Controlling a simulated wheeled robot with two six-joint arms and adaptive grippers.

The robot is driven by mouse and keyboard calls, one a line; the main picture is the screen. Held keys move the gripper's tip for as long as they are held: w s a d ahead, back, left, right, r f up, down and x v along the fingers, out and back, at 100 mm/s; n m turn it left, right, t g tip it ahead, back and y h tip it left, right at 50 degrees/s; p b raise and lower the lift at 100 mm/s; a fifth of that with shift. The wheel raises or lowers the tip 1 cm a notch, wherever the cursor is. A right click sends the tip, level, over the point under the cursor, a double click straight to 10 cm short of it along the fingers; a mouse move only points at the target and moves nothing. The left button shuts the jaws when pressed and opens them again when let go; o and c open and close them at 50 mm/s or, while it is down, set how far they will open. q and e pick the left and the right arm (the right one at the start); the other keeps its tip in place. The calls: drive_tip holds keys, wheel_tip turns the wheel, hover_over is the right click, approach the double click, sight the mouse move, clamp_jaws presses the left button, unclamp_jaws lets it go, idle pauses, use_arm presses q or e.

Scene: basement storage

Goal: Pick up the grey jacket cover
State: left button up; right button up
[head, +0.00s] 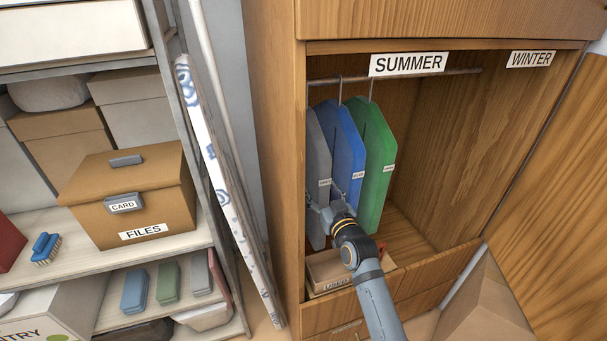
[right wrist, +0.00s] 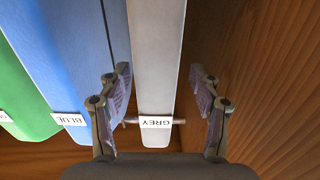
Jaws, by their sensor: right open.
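The grey jacket cover (head: 318,160) hangs at the left end of the wardrobe rod, partly hidden by the wardrobe's side. My right gripper (right wrist: 160,105) has one finger on each side of the cover, with a gap visible on both sides. The right gripper also shows in the head view (head: 334,207), at the front of the covers. My left gripper is not in view.
A blue cover (head: 345,150) hangs close beside the grey one, then a green cover (head: 376,165). The wardrobe wall is close on the grey cover's other side. A box labelled "USED" (head: 325,284) sits below. The "WINTER" side (head: 500,130) is empty.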

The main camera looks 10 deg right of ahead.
drive_tip(key=w+p, duration=0.1)
drive_tip(key=w, duration=0.4)
drive_tip(key=shift+r, duration=0.2)
drive_tip(key=shift+c, duration=1.2)
clamp_jaws()
drive_tip(key=shift+w+r, duration=0.1)
drive_tip(key=shift+r, duration=0.05)
